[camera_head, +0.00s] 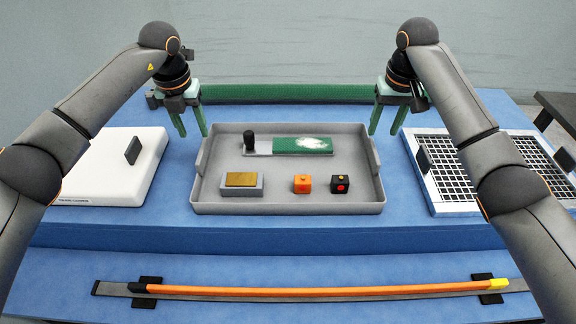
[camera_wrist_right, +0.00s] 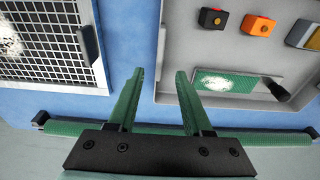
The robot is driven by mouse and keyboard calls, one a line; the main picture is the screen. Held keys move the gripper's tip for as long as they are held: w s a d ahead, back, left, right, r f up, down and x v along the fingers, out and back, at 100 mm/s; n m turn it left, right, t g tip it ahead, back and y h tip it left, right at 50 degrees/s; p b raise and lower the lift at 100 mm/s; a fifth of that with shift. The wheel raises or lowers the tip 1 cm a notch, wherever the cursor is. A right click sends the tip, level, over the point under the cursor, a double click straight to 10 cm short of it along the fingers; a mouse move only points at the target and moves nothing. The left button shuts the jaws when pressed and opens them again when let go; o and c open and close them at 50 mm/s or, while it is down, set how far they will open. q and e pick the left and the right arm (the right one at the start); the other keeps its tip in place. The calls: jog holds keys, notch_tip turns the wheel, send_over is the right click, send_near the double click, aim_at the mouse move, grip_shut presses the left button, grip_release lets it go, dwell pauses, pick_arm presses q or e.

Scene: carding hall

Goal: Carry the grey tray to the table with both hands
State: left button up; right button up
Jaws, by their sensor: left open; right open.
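The grey tray (camera_head: 288,208) sits on the blue bench in the middle of the head view, with a handle at each side. It holds a green card strip with a black knob (camera_head: 290,146), a grey block with a brass top (camera_head: 242,182), an orange cube (camera_head: 302,184) and a black cube with a red button (camera_head: 340,184). My left gripper (camera_head: 191,132) is open and empty near the tray's far left corner. My right gripper (camera_head: 386,130) is open near its far right corner. In the right wrist view its green fingers (camera_wrist_right: 156,90) are apart beside the tray wall (camera_wrist_right: 159,60).
A white box (camera_head: 108,185) stands left of the tray and a grid panel (camera_head: 470,190) right of it. A green roller (camera_head: 290,93) runs behind. An orange bar (camera_head: 320,291) lies along the lower front ledge. A dark table edge (camera_head: 556,108) shows at far right.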

aim_at(201, 150)
pick_arm(q)
jog(key=f, duration=0.6)
jog(key=w+f, duration=0.1)
jog(key=f, duration=0.2)
jog(key=shift+w+f, duration=0.1)
jog(key=shift+f, duration=0.05)
pick_arm(e)
jog(key=f, duration=0.6)
jog(key=w+f, duration=0.1)
jog(key=f, duration=0.2)
jog(key=shift+w+f, duration=0.1)
jog(key=shift+f, duration=0.05)
pick_arm(q)
grip_shut()
pick_arm(e)
grip_shut()
pick_arm(q)
jog(key=shift+w+r, duration=0.1)
jog(key=shift+r, duration=0.2)
pick_arm(e)
jog(key=shift+w+r, duration=0.1)
jog(key=shift+r, duration=0.2)
